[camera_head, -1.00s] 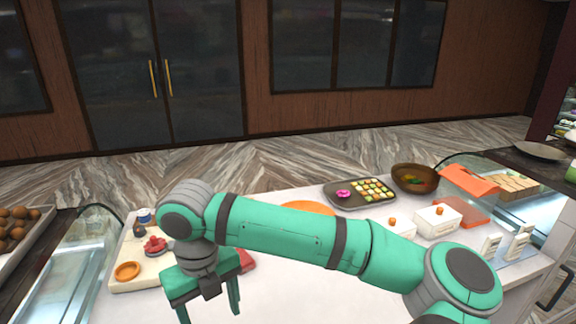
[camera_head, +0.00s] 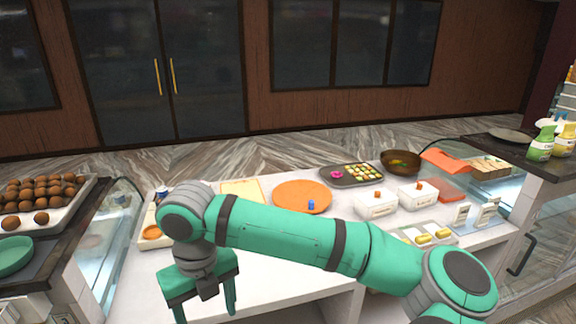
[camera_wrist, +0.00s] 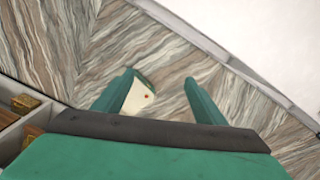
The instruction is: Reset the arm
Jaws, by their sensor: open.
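My gripper (camera_head: 207,312) is open in the head view, its fingers pointing down at the front left of the white counter (camera_head: 270,268). My arm stretches across the lower middle of the picture. In the wrist view my gripper (camera_wrist: 165,92) shows two spread fingers with nothing held between them. Below them is the striped floor (camera_wrist: 210,75), with a small pale thing with a red dot by the left finger. The white counter edge (camera_wrist: 220,45) runs along the upper right.
An orange round board (camera_head: 290,193), a dark tray of sweets (camera_head: 330,182) and a brown bowl (camera_head: 401,157) stand on the counter. White boxes (camera_head: 376,208) are at the right. A tray of brown balls (camera_head: 18,217) is at the left. Glass cases flank both ends.

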